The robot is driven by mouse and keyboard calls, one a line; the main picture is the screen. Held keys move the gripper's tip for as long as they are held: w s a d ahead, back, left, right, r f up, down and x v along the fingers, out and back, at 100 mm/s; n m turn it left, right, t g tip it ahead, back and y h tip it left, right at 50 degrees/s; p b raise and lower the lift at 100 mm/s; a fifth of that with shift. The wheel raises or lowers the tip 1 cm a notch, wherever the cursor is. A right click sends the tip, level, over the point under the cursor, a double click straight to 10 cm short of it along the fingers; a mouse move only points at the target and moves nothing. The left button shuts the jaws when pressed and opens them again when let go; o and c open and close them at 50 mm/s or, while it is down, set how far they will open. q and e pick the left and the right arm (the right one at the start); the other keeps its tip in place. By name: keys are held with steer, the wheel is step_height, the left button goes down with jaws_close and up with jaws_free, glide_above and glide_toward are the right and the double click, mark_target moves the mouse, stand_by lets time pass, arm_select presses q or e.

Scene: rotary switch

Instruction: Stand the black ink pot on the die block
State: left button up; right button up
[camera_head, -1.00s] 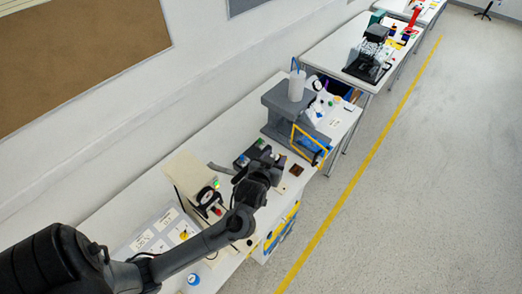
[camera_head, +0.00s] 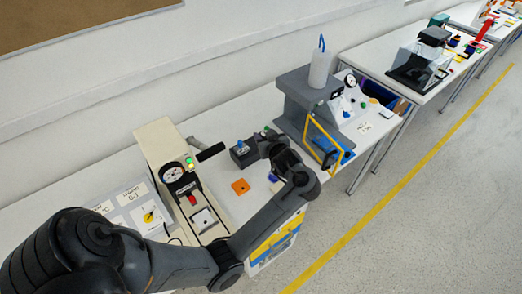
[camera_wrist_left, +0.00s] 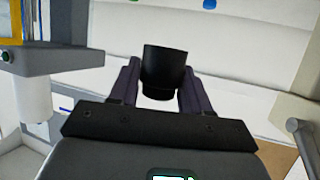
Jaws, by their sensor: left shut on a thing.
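My left gripper (camera_head: 272,150) reaches over the middle of the white bench in the head view. In the left wrist view the gripper (camera_wrist_left: 162,85) is shut on the black ink pot (camera_wrist_left: 165,68), a dark, slightly tapered cup between the two fingers. In the head view the pot cannot be told apart from the dark gripper. My right gripper is not in view.
A grey press (camera_head: 300,100) with a white cylinder (camera_head: 321,68) and a yellow guard frame (camera_head: 325,140) stands right of the gripper. A beige gauge box (camera_head: 165,150) stands on the left.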

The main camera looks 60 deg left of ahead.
arm_select(q)
steer(key=shift+f, duration=0.6)
steer(key=shift+w+a+f+n+g+b, duration=0.1)
steer(key=shift+w+f+n+g+b, duration=0.05)
steer(key=shift+f+n+g+b, duration=0.2)
steer(key=b, duration=0.3)
glide_above(255, 144)
step_height(255, 144, down, 6)
steer(key=shift+f, duration=0.25)
steer(key=shift+w+f+b, duration=0.1)
steer(key=shift+f+b, duration=0.4)
steer(key=shift+f, duration=1.55)
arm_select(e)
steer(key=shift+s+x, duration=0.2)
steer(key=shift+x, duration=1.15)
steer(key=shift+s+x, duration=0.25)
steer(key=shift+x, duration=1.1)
arm_select(q)
steer(key=shift+f, duration=0.1)
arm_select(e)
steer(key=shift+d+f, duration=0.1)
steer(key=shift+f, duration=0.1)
arm_select(q)
steer(key=shift+f, duration=0.15)
steer(key=o, duration=0.8)
